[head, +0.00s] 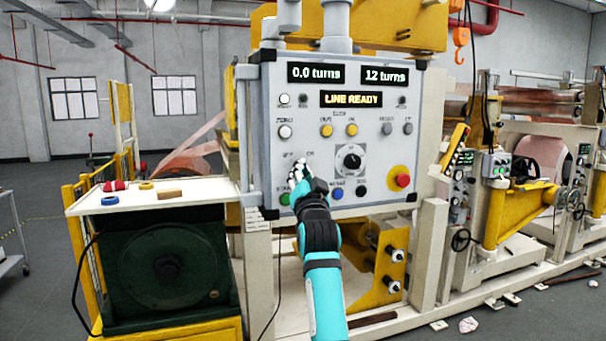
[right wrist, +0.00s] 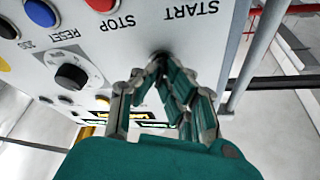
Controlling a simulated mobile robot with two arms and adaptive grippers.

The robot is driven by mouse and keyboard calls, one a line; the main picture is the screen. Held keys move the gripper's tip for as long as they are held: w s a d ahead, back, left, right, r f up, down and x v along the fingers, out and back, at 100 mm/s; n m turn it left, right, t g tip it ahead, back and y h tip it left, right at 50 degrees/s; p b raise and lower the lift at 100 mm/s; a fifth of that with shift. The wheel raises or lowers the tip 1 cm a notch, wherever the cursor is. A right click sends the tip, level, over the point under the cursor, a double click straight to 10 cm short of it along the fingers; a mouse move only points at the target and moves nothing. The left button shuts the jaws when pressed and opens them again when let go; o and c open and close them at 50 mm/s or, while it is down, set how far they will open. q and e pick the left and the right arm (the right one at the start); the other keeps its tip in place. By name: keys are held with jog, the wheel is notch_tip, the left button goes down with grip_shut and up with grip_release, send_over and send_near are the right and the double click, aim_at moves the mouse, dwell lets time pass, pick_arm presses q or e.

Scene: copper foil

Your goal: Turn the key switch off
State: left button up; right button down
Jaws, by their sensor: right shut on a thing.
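The grey control panel (head: 370,150) faces me, with small OFF and ON labels at its left side. My right gripper (head: 298,172) is at the panel just below those labels, its fingers pointing into the panel face. It covers the key switch in the head view. In the right wrist view its fingers (right wrist: 160,66) converge on a small dark part at the panel face, taken to be the key. The key's angle is hidden by the fingers. My left gripper is not in view.
A black dial (head: 352,161), a red stop button (head: 402,180) on yellow and a blue button (head: 336,193) sit to the right. The display (head: 351,99) reads LINE READY. A white table (head: 180,203) with tape rolls stands left.

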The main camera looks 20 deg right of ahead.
jog(key=shift+d+n+g+y+p, duration=0.1)
jog(key=shift+n+y+p, duration=1.1)
jog(key=shift+n, duration=1.65)
jog(key=shift+d+n+g+y+p, duration=0.15)
jog(key=shift+n+y+p, duration=0.45)
jog(key=shift+n+y, duration=1.65)
jog(key=shift+d+n+g+y+p, duration=0.1)
jog(key=shift+n+y+p, duration=0.8)
jog(key=shift+n, duration=2.5)
jog(key=c, duration=1.5)
grip_release()
jog(key=shift+w, duration=0.1)
